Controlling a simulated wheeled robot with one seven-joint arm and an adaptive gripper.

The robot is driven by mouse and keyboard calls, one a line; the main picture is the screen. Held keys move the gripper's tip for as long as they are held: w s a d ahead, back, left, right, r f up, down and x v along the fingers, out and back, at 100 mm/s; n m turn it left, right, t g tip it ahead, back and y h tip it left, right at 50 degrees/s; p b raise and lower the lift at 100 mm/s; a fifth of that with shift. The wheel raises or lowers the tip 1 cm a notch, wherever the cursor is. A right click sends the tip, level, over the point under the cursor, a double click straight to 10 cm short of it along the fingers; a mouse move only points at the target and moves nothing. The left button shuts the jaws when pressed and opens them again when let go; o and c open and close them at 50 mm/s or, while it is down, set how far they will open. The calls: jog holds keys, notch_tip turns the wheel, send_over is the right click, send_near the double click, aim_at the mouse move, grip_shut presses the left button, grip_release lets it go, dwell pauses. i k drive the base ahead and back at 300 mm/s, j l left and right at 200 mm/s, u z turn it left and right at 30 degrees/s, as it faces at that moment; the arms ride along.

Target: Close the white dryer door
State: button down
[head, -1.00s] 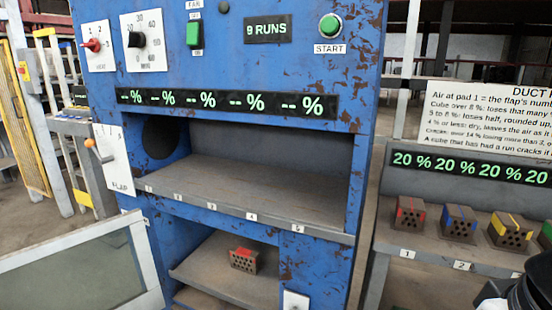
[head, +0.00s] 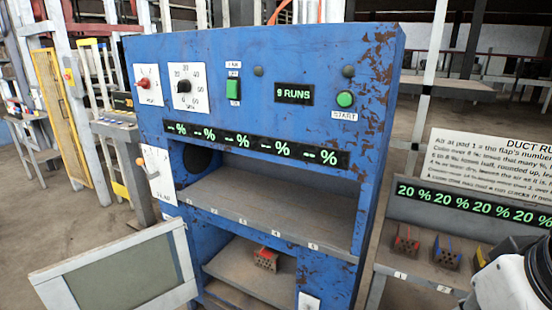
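The white-framed dryer door (head: 118,272) with a dull grey-green pane stands open at the lower left of the blue dryer (head: 262,110). Its right edge is beside the dryer's left front post. The upper chamber (head: 265,205) is open and empty, with numbered pads along its front edge. Below it, a red-marked hollow brick (head: 265,258) sits on the lower shelf. A white and black part of my arm shows at the lower right edge. My gripper's fingers are not in view.
A side bench (head: 400,262) at the right bears hollow bricks, including a red-marked one (head: 406,241) and a blue-marked one (head: 447,252), under a "20 %" display (head: 470,203) and a notice board (head: 500,160). The floor at the left (head: 40,230) is clear near the door.

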aim_at(49, 283)
jog(key=i+j, duration=0.1)
jog(key=j, duration=0.35)
jog(key=i+j+z, duration=0.1)
jog(key=j, duration=0.4)
jog(key=i+j, duration=0.15)
jog(key=j, duration=0.3)
jog(key=j+z, duration=0.15)
jog(key=j, duration=0.45)
jog(key=j+z, duration=0.15)
jog(key=j, duration=0.4)
jog(key=k+j+z, duration=0.15)
jog(key=j, duration=0.45)
jog(key=j+z, duration=0.15)
jog(key=j, duration=0.45)
jog(key=k+j+z, duration=0.15)
jog(key=j, duration=0.4)
jog(key=j+z, duration=0.4)
jog(key=j, duration=1.7)
jog(key=k+j, duration=0.15)
jog(key=k, duration=0.45)
